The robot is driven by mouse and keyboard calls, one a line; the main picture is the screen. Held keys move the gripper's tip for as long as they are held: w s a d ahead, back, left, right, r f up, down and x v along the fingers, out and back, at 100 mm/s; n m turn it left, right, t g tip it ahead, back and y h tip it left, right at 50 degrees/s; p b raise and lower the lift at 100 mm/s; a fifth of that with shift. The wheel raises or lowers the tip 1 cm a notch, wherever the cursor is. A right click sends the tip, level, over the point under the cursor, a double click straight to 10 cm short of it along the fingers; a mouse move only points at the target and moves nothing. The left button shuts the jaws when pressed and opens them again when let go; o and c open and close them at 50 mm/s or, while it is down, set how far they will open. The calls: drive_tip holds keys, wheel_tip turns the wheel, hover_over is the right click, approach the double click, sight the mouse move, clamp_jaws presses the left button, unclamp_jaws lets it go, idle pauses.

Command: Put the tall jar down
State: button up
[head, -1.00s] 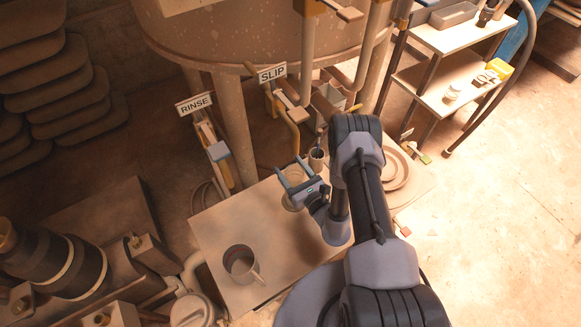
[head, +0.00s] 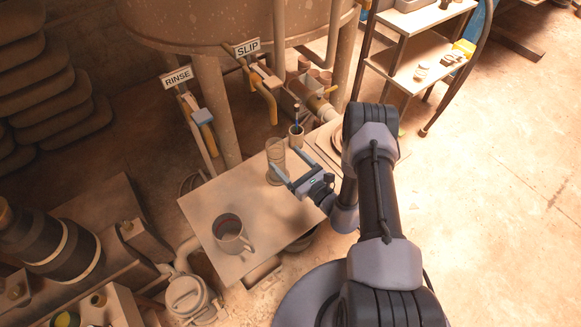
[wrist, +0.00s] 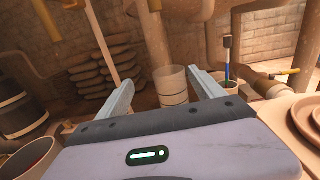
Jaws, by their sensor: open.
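The tall jar (head: 276,163) is a beige, ringed cylinder standing upright on the table near its far edge. It also shows in the wrist view (wrist: 172,87), just beyond the fingertips and between their lines. My gripper (head: 287,159) is open and empty, with its two fingers pointing at the jar from the near right. In the wrist view the gripper (wrist: 162,78) has its fingers spread wide, apart from the jar.
A large mug (head: 231,234) stands at the table's near left. A small cup with a blue-handled brush (head: 297,136) stands behind the jar, and round plates are at the right, partly behind my arm. The table's (head: 215,195) left middle is clear. Rinse and slip taps rise behind.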

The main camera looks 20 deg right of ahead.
drive_tip(key=s+a+r+n+g+y, duration=0.2)
drive_tip(key=a+r+n+g+y, duration=0.4)
drive_tip(key=r, duration=0.6)
drive_tip(key=s+a+r+n+g+y, duration=0.3)
drive_tip(key=a+r+n+g, duration=0.3)
drive_tip(key=a+r, duration=0.4)
drive_tip(key=s+r+n+g+h, duration=0.35)
drive_tip(key=s+n, duration=0.25)
drive_tip(key=s, duration=0.3)
drive_tip(key=s+r+n+g+h, duration=0.2)
drive_tip(key=s+r+n+h, duration=0.25)
drive_tip(key=s, duration=0.35)
drive_tip(key=s+d+r+n+t+h, duration=0.4)
drive_tip(key=s+d+t+h, duration=0.1)
drive_tip(key=d, duration=0.5)
drive_tip(key=shift+d+r+t+h, duration=0.4)
drive_tip(key=shift+t+h, duration=0.2)
drive_tip(key=shift+t, duration=0.15)
